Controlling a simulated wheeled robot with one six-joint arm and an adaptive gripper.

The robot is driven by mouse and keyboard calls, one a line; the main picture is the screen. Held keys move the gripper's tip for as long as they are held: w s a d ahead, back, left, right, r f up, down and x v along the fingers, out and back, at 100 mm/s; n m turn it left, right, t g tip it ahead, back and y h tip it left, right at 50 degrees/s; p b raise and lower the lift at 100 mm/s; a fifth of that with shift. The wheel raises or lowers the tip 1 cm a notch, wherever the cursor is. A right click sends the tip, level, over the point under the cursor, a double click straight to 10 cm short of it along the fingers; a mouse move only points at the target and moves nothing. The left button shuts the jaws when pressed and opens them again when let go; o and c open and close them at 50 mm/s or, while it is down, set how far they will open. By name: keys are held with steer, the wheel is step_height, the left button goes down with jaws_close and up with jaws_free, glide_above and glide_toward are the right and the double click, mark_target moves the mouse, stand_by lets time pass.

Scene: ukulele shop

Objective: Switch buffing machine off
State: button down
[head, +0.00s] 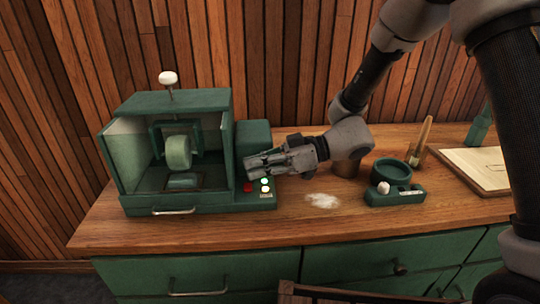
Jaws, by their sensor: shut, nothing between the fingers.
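The buffing machine (238,185) is a green box at the left of the wooden counter, with an open-fronted hood and a pale round wheel (178,152) inside. A white knob on a rod (168,78) stands on its top. A small control panel (262,202) at its right front has a red button or switch (248,187) and lit lamps (265,184), one greenish and the others whitish. My gripper (250,165) is shut and empty, just above the panel from the right. I cannot tell whether it touches the machine. Whether the wheel spins is unclear.
On the wooden counter (240,232), right of the machine, are a white powder patch (322,200), a green bowl (390,172), a small green holder (394,195), a brush (423,135) and a board (485,170). Green drawers (200,275) are below. A dark wooden piece (330,294) stands in front.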

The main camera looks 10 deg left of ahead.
mark_target(257, 190)
steer(key=shift+s+f, duration=0.2)
steer(key=shift+f, duration=0.85)
steer(key=shift+s+d+f, duration=0.1)
steer(key=shift+s+f, duration=0.2)
steer(key=shift+f, duration=0.1)
